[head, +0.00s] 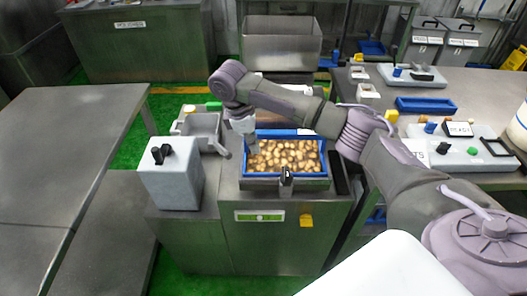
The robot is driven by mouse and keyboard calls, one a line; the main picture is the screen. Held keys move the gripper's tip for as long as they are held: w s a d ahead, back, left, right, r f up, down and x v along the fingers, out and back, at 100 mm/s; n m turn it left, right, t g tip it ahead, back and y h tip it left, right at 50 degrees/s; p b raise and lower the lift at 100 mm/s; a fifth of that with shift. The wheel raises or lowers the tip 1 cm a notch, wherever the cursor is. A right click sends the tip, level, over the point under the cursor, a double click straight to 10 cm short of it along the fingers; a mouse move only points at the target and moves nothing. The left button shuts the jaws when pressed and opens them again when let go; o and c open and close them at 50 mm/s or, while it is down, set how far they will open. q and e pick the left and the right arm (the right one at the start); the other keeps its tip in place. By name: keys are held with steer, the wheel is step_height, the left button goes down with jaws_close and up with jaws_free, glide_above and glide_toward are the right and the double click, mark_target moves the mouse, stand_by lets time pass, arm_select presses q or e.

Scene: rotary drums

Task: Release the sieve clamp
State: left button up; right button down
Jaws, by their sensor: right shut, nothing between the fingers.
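A blue-framed sieve (326,158) full of round tan pieces sits on the grey machine (270,222) in the middle of the head view. A small upright black handle on a metal piece (287,178), which looks like the sieve clamp, stands at the front middle of the sieve. My right arm reaches in from the right across the back of the sieve. My right gripper (250,145) points down over the sieve's left edge, shut and empty, apart from the clamp. The arm's wrist hides the sieve's back left corner. My left gripper is out of view.
A grey box with black knobs (170,180) stands left of the sieve, with a grey tray (203,128) behind it. Side tables stand left (60,150) and right (490,88); the right one carries control boxes and a blue tray (426,105). Green floor shows between them.

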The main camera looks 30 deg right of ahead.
mark_target(286, 172)
steer(key=p+x, duration=0.1)
steer(key=x, duration=0.7)
steer(key=shift+s+d+f, duration=0.1)
steer(key=shift+f, duration=0.25)
steer(key=shift+s+d+r+p, duration=0.1)
steer(key=shift+s+d+p, duration=0.25)
steer(key=shift+d, duration=0.2)
steer(key=shift+s+d+r+p, duration=0.1)
steer(key=shift+s+d+p, duration=0.2)
steer(key=shift+d, duration=0.25)
steer(key=shift+s+d+f, duration=0.15)
steer(key=shift+s+d, duration=0.25)
steer(key=shift+d, duration=0.2)
steer(key=shift+d+m+p, duration=0.1)
steer(key=shift+m+p, duration=0.2)
steer(key=shift+p, duration=0.25)
